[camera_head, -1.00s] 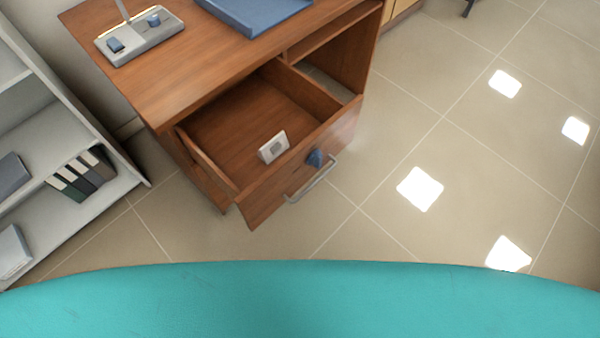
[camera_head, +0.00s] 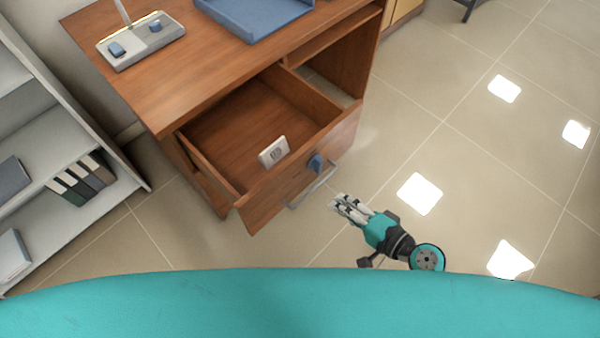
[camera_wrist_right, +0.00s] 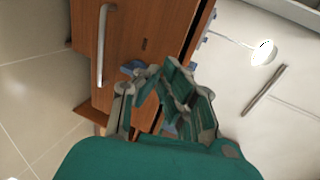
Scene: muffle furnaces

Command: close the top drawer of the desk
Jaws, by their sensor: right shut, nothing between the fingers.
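The wooden desk (camera_head: 150,95) stands at the upper middle of the head view. Its top drawer (camera_head: 262,205) is pulled well out, with a metal bar handle (camera_head: 312,186) and a blue piece (camera_head: 315,162) on its front. A small white object (camera_head: 273,151) stands inside the drawer near the front. My right gripper (camera_head: 338,203) is shut and empty, in front of the drawer just right of the handle, apart from it in the head view. In the right wrist view the gripper (camera_wrist_right: 160,90) points toward the desk, with a handle (camera_wrist_right: 102,45) to its left. My left gripper is out of view.
A blue tray (camera_head: 255,15) and a grey lamp base (camera_head: 140,40) sit on the desk top. A grey shelf (camera_head: 100,215) with several binders stands at the left. The tiled floor (camera_head: 450,150) right of the desk is clear.

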